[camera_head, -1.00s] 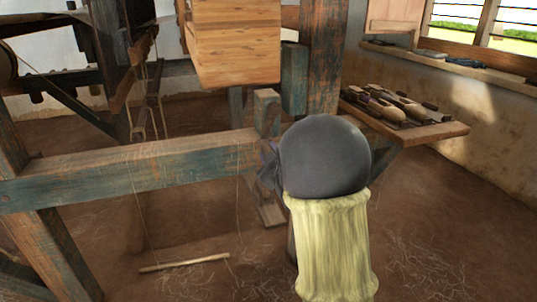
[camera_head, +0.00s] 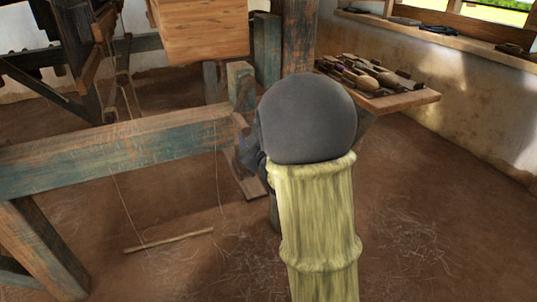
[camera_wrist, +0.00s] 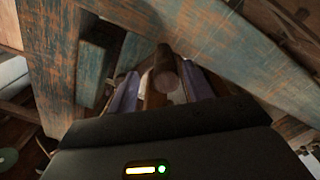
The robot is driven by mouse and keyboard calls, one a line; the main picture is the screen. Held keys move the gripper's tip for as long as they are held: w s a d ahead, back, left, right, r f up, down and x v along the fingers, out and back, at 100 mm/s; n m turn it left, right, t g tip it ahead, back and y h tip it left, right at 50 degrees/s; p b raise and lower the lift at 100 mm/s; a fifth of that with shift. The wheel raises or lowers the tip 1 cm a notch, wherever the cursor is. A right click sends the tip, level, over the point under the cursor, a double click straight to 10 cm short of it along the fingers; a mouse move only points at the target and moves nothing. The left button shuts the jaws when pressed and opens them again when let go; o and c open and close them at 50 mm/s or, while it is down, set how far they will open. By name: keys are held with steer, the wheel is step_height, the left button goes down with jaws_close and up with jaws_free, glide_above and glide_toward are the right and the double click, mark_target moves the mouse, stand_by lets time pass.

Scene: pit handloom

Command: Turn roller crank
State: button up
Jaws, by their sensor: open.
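In the wrist view, a brown round wooden peg (camera_wrist: 164,66), which looks like the crank's handle, points its end toward the camera. My gripper (camera_wrist: 160,84) is open, with one purple-grey finger on each side of the peg. I cannot tell whether either finger touches it. The rest of the crank and the roller cannot be made out clearly. In the head view, my arm's grey joint and yellow sleeve hide most of my gripper, beside the right end of the weathered blue-green loom beam (camera_head: 120,150).
A wooden shelf (camera_head: 410,100) with several shuttle-like tools stands behind to the right. A wooden box (camera_head: 195,30) hangs above the beam. A thin stick (camera_head: 170,240) hangs on cords below the beam. The earth floor at the right is open.

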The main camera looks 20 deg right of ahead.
steer(key=s+b, duration=0.7)
steer(key=s, duration=0.6)
steer(key=shift+s+b, duration=0.15)
steer(key=shift+b, duration=0.15)
stand_by(0.4)
